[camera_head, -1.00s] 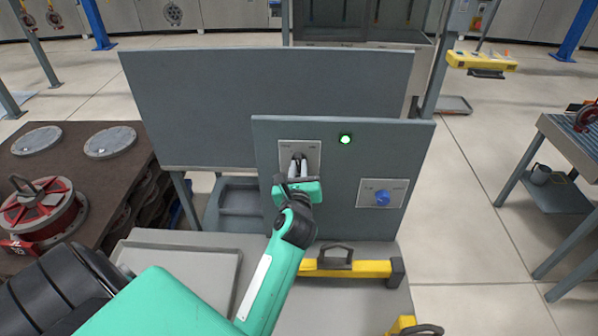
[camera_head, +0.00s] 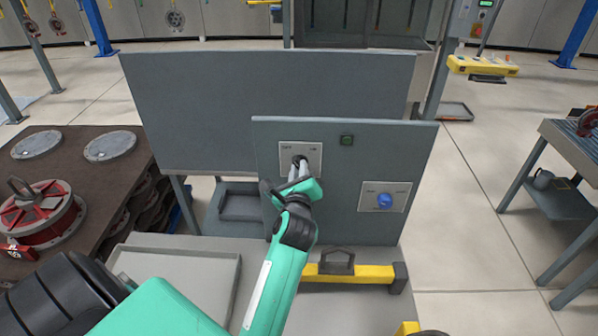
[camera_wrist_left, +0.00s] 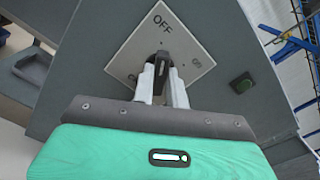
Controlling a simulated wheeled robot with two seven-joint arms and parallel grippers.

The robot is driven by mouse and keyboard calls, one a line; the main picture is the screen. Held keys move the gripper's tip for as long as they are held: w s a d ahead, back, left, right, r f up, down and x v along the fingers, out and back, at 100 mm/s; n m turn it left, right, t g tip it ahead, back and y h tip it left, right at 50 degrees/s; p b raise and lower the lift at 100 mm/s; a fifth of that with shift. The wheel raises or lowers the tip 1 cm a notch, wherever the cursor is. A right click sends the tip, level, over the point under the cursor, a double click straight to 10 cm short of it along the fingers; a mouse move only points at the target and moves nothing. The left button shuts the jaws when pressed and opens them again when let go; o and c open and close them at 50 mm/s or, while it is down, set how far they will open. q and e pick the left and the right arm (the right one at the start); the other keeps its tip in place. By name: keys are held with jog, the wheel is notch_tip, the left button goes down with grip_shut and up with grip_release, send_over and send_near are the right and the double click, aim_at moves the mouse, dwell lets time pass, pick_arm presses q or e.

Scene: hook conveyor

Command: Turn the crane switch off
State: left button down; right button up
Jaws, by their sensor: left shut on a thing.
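The crane switch is a black rotary knob (camera_wrist_left: 162,66) on a light square plate (camera_head: 312,150) with OFF and ON lettering, mounted on a grey upright panel (camera_head: 270,140). In the left wrist view the knob sits between my left gripper's fingers and lines up with the word OFF. My left gripper (camera_head: 298,167) is shut on the knob; it also shows in the left wrist view (camera_wrist_left: 162,85). The indicator lamp (camera_head: 347,140) right of the plate is dark green and unlit, and it also shows in the left wrist view (camera_wrist_left: 242,83). My right gripper is not in view.
A blue knob (camera_head: 384,200) on another plate sits lower right on the panel. A yellow bar with a black handle (camera_head: 350,272) lies below the panel. A grey tray (camera_head: 228,270) is at left. A dark table (camera_head: 75,180) with red round parts stands further left.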

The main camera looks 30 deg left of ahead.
pick_arm(q)
jog(key=c, duration=1.4)
grip_release()
notch_tip(320, 180, up, 13)
jog(key=p, duration=1.1)
jog(key=shift+f, duration=0.2)
notch_tip(320, 180, up, 8)
jog(key=shift+f+p, duration=0.25)
jog(key=shift+p, duration=0.2)
